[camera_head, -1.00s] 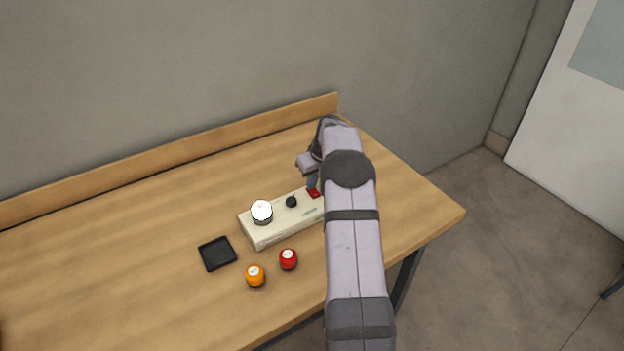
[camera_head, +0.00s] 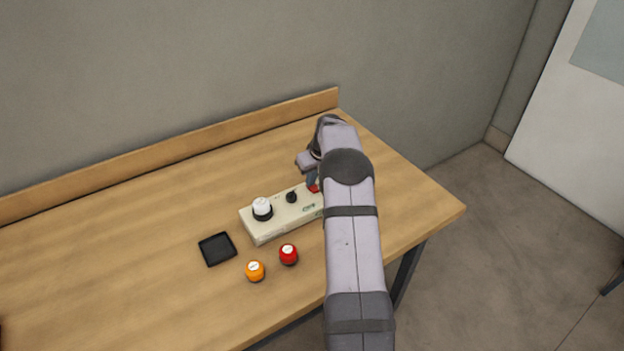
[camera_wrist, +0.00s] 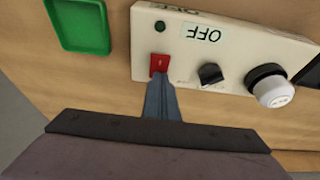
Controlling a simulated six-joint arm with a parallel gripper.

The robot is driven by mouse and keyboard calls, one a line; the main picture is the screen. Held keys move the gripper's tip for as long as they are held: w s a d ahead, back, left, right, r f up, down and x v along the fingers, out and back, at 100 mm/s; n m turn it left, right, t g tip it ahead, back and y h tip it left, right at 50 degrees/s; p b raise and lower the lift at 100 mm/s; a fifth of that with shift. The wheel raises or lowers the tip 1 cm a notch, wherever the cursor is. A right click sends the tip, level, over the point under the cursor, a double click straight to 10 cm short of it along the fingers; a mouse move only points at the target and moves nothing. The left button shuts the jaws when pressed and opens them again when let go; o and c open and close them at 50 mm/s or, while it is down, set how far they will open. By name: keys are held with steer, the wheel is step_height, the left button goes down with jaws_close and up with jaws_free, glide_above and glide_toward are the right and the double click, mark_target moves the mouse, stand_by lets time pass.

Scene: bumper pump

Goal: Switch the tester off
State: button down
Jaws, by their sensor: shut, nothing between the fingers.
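The tester is a cream box (camera_head: 265,229) on the table; it also fills the upper right of the wrist view (camera_wrist: 231,66). Its red switch (camera_wrist: 159,62) lies right at my shut fingertips (camera_wrist: 162,84), which appear to touch its near edge. The label beside it reads OFF (camera_wrist: 202,33), upside down in the wrist view. A small dark green lamp (camera_wrist: 160,26) looks unlit. A black knob (camera_wrist: 211,73) and a white bumper on a black base (camera_wrist: 271,88) sit along the box. In the head view my gripper (camera_head: 313,184) partly hides the switch end.
A black tray (camera_head: 217,249), an orange bumper (camera_head: 255,271) and a red bumper (camera_head: 288,255) stand in front of the tester. A green tray (camera_wrist: 80,25) shows in the wrist view.

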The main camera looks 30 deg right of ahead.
mark_target(315, 190)
steer(key=shift+s+f, duration=0.2)
steer(key=shift+s+a+f+b, duration=0.1)
steer(key=shift+s+b, duration=0.25)
steer(key=shift+s, duration=0.45)
step_height(315, 190, up, 5)
steer(key=p, duration=0.2)
steer(key=shift+s+f+p, duration=0.15)
steer(key=shift+p, duration=0.15)
steer(key=shift+s+r+b, duration=0.15)
steer(key=shift+r+b, duration=0.15)
steer(key=shift+b, duration=0.25)
steer(key=b+v, duration=0.3)
steer(key=v, duration=0.6)
